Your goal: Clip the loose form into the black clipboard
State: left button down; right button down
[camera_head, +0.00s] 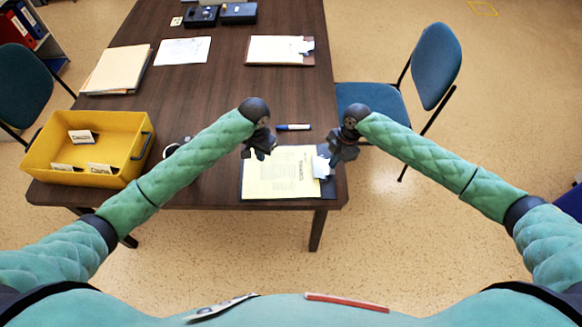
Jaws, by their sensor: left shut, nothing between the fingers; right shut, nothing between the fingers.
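The black clipboard (328,188) lies on the near right part of the table, its pale metal clip (321,166) at the right end. A yellow form (280,176) lies over most of it; I cannot tell whether its edge is under the clip. A white sheet (182,51) lies loose at the table's back left. My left gripper (261,154) is shut and empty, over the form's upper left corner. My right gripper (336,158) is shut and empty beside the clip, partly hiding the board's right end.
A yellow bin (88,150) with labelled cards stands at the near left. A marker (293,127) lies behind the black clipboard. A brown clipboard (262,63) with white paper and a stack of folders (116,70) lie further back. Blue chairs (436,66) flank the table. The table's middle is clear.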

pick_arm(q)
jog(key=shift+r, duration=0.3)
pick_arm(e)
jog(key=shift+r, duration=0.15)
notch_tip(320, 180, up, 7)
jog(key=shift+f, duration=0.2)
dwell(1.7)
dwell(0.4)
